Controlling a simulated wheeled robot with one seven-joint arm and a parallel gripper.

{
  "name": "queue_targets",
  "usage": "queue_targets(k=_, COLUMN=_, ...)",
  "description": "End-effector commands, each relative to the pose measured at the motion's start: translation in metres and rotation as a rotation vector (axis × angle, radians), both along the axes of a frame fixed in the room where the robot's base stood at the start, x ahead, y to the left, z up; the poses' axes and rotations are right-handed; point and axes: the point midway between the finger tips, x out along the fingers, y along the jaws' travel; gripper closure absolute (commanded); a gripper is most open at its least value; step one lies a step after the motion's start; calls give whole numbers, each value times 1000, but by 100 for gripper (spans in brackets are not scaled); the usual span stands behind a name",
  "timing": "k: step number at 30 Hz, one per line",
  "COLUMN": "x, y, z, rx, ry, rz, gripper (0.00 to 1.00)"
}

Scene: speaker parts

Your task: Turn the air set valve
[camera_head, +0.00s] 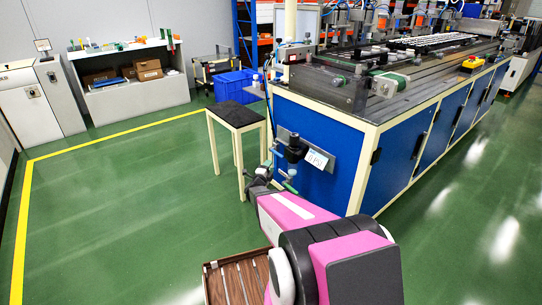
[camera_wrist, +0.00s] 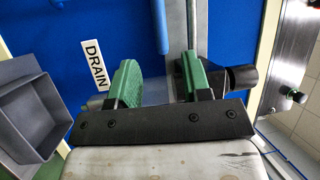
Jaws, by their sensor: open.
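The air set valve unit (camera_head: 293,149), a dark fitting, is mounted on the blue end panel of the long machine in the head view. My gripper (camera_head: 277,171) is at the panel, close to the unit's lower part. In the wrist view my gripper (camera_wrist: 158,72) is open, its two green fingers apart. A dark cylindrical fitting (camera_wrist: 240,79) lies just right of the right finger. A greyish part shows between the fingers, partly hidden behind them. I cannot tell whether either finger touches the fitting. A white DRAIN label (camera_wrist: 95,66) is on the blue panel, left of the fingers.
A small black-topped table (camera_head: 236,114) stands left of the machine (camera_head: 320,114). In the wrist view a grey bin (camera_wrist: 30,108) is at the left, a blue tube (camera_wrist: 160,25) above the fingers, and a metal plate (camera_wrist: 300,60) at the right. The green floor at left is clear.

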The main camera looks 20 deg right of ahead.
Motion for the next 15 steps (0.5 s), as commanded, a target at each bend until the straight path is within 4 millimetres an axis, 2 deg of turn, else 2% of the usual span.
queue_targets(k=7, x=-1, y=-14, z=-3, rx=6, ry=-54, rz=-62, gripper=56)
queue_targets(k=15, x=28, y=-44, z=4, rx=5, ry=-53, rz=-61, gripper=56)
